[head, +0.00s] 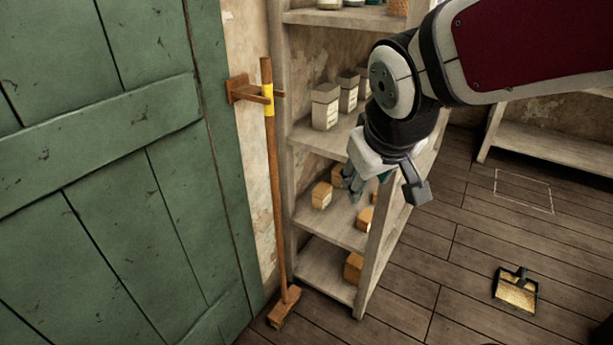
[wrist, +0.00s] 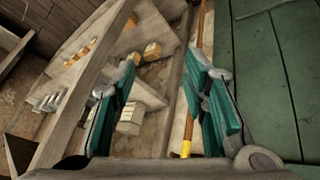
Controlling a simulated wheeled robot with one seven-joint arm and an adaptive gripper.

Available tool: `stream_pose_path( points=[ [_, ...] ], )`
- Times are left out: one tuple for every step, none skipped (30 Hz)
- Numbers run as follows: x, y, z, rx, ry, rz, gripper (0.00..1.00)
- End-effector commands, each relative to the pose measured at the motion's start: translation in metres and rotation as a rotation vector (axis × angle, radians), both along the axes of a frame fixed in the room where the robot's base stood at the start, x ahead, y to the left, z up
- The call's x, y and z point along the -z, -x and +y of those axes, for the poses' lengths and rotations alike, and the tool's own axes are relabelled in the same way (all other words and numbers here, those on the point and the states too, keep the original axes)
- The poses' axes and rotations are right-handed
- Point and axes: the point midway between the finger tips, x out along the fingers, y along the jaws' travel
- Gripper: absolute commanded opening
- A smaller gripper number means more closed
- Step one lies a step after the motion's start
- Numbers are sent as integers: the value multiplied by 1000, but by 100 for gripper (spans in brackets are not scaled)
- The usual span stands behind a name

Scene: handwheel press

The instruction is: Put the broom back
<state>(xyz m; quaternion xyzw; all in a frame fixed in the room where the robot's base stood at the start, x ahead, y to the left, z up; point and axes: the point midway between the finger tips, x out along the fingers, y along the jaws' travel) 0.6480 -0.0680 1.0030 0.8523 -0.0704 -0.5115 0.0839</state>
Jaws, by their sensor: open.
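The broom (head: 274,190) stands nearly upright against the wall between the green door and the shelf. Its head (head: 284,308) is on the floor. Its yellow band (head: 268,100) is at the wooden wall bracket (head: 240,90), and the handle appears to sit in the bracket's prongs. My gripper (head: 366,180) is open and empty, in front of the shelf, to the right of the broom and apart from it. In the wrist view my gripper (wrist: 162,95) has its teal fingers spread; the broom handle (wrist: 202,28) runs partly behind the right finger, with its yellow band (wrist: 186,148) below.
The shelf unit (head: 322,285) holds several boxes and jars, close to my gripper. The green door (head: 120,180) fills the left. A dustpan (head: 516,288) lies on the floor at the right, near a thin outlined rectangle (head: 523,190). Much of the right floor is clear.

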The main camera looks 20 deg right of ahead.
Motion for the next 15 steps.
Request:
stream_pose_path(
  points=[
    [-3,27,10,12,-28,41,40],
    [-2,44,16,20,-48,76,40],
    [-1,66,24,26,-74,119,40],
    [-1,81,30,30,-95,150,40],
    [0,96,36,30,-113,180,40],
    [1,114,42,30,-139,217,40],
    [1,126,47,28,-156,243,40],
    [2,137,51,26,-170,266,40],
    [2,149,56,23,-188,293,40],
    [2,157,59,19,-198,310,40],
    [3,163,62,16,-207,323,40],
    [3,170,64,13,-216,339,40],
    [3,173,66,11,-220,347,40],
    [3,176,66,11,-223,352,40],
    [3,178,67,10,-226,359,40]
  ],
)
